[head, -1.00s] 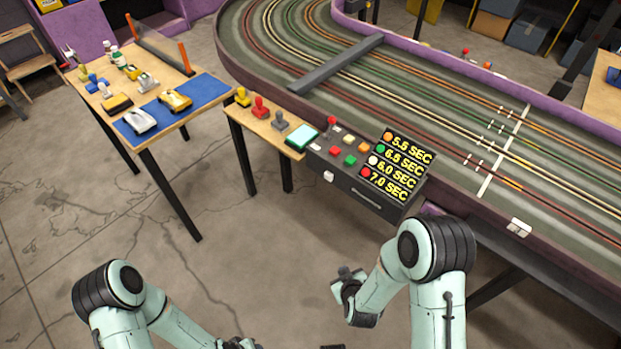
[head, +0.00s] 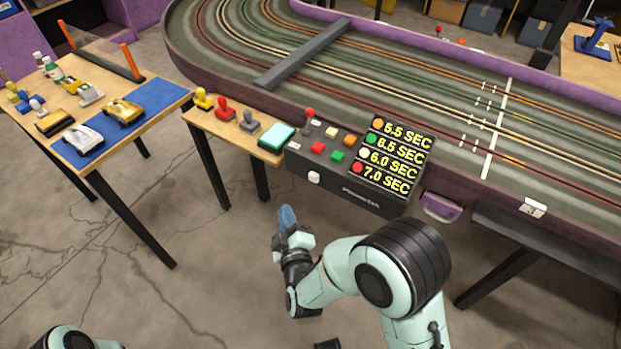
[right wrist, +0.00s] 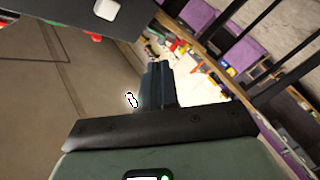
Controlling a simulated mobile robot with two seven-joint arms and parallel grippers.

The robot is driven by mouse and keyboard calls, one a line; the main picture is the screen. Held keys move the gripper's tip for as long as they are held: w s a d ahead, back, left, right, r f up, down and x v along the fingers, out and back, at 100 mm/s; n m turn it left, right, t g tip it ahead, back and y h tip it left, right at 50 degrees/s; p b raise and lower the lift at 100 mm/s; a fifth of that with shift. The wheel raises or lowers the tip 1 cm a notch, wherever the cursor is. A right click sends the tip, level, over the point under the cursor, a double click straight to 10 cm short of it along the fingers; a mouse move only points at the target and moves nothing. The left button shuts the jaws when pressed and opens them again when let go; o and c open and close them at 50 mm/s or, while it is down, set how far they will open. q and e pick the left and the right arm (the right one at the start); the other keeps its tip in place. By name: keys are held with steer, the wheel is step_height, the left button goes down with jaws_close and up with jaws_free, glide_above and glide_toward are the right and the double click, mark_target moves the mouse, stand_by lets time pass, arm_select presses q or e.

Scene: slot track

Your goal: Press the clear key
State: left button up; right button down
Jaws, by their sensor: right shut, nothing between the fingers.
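The control box (head: 345,190) stands at the track's near side, with several coloured keys and a lit time board on top. A red key (head: 318,148), a green key (head: 337,156), an orange key (head: 350,140) and a cream key (head: 331,132) are on its top. A white key (head: 314,178) is on its front face; it also shows in the right wrist view (right wrist: 106,9). I cannot read which key is marked clear. My right gripper (head: 287,216) is shut and empty, pointing up below and in front of the box, touching nothing. My left gripper is out of view.
A small wooden table (head: 188,117) with yellow, red and grey levers and a teal pad (head: 277,137) adjoins the box. Another table (head: 180,95) holds toy cars. The slot track (head: 210,76) lies behind. The floor before the box is free.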

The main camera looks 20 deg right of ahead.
mark_target(314, 177)
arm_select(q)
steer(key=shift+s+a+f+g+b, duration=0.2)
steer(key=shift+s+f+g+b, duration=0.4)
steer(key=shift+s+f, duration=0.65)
arm_select(e)
steer(key=w+d, duration=0.5)
steer(key=d, duration=0.2)
steer(key=shift+w, duration=0.25)
stand_by(0.8)
steer(key=shift+w+d, duration=0.25)
steer(key=shift+d, duration=0.05)
steer(key=shift+w+d, duration=0.3)
steer(key=shift+d, duration=0.15)
stand_by(0.8)
steer(key=shift+a, duration=0.1)
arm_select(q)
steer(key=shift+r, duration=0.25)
arm_select(e)
steer(key=shift+s+a, duration=0.6)
steer(key=shift+a, duration=0.1)
